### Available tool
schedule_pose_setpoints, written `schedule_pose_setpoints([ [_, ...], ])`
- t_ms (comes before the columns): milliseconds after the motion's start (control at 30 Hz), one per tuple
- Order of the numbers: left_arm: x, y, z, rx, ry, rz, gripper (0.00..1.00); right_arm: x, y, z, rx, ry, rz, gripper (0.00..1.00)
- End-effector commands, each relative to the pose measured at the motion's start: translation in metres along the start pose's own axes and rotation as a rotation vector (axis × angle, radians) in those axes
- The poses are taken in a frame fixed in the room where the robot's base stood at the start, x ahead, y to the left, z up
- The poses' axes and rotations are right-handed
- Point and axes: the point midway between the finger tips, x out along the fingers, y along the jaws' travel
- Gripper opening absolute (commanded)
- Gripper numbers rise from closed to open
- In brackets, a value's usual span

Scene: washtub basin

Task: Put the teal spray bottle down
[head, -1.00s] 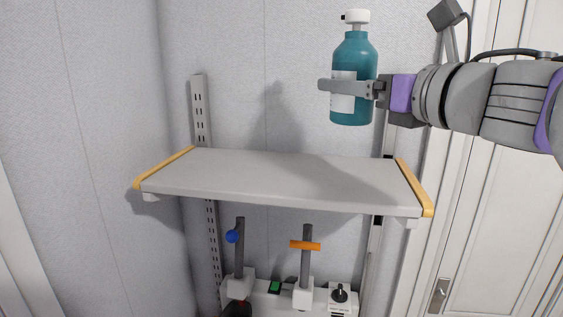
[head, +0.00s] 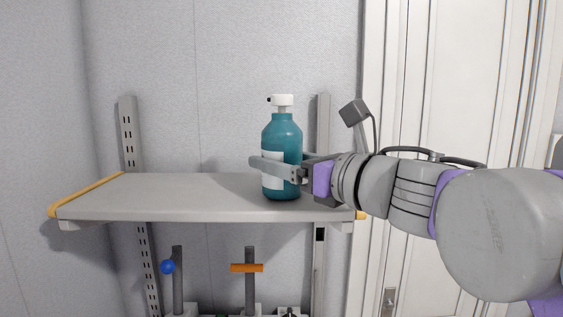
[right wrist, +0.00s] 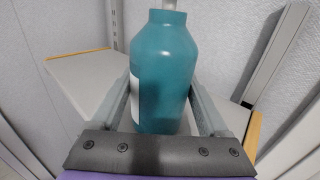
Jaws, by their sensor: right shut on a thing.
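The teal spray bottle (head: 284,142) has a white cap and a pale label and is upright in the head view, in front of the right part of the grey shelf (head: 150,200). My right gripper (head: 275,172) is shut around its lower body. In the right wrist view the bottle (right wrist: 165,75) stands between the two fingers, and the shelf (right wrist: 90,80) shows behind it. The bottle's base overlaps the shelf surface in the head view; I cannot tell whether it touches. My left gripper is not in view.
The shelf has yellow end trims (head: 88,194) and its top is otherwise bare, with free room to the left. Below it stand posts with a blue knob (head: 167,267) and an orange bar (head: 247,268). A white door (head: 440,110) is at the right.

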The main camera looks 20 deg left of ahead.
Motion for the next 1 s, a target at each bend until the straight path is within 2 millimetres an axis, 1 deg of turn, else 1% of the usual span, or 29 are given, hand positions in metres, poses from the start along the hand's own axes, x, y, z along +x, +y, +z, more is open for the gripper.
schedule_pose_setpoints([
  [67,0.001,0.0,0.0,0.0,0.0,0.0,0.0,0.0,0.0,-0.002,0.0,0.0,0.0,0.0],
  [100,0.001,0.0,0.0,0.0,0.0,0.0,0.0,0.0,0.0,-0.003,0.0,0.0,0.0,0.82],
  [167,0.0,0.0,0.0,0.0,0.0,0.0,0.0,0.0,0.0,-0.002,0.0,0.0,0.0,0.92],
  [200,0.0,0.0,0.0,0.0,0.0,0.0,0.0,0.0,0.0,-0.002,0.0,0.0,0.0,1.0],
  [400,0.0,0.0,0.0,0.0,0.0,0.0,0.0,0.0,0.0,-0.002,0.0,0.0,0.0,1.0],
  [500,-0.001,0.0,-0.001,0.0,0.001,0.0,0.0,0.0,0.0,0.001,-0.001,0.0,0.0,1.0],
  [567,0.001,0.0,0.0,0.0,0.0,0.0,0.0,-0.006,-0.001,0.001,0.0,0.001,-0.002,1.0],
  [667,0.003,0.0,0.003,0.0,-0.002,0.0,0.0,-0.021,-0.001,0.0,-0.001,0.001,-0.003,1.0],
  [900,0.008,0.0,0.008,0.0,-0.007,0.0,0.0,-0.074,-0.002,-0.001,0.0,0.002,-0.007,1.0],
  [1000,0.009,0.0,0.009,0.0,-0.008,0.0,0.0,-0.093,-0.002,-0.001,0.0,0.002,-0.006,1.0],
])
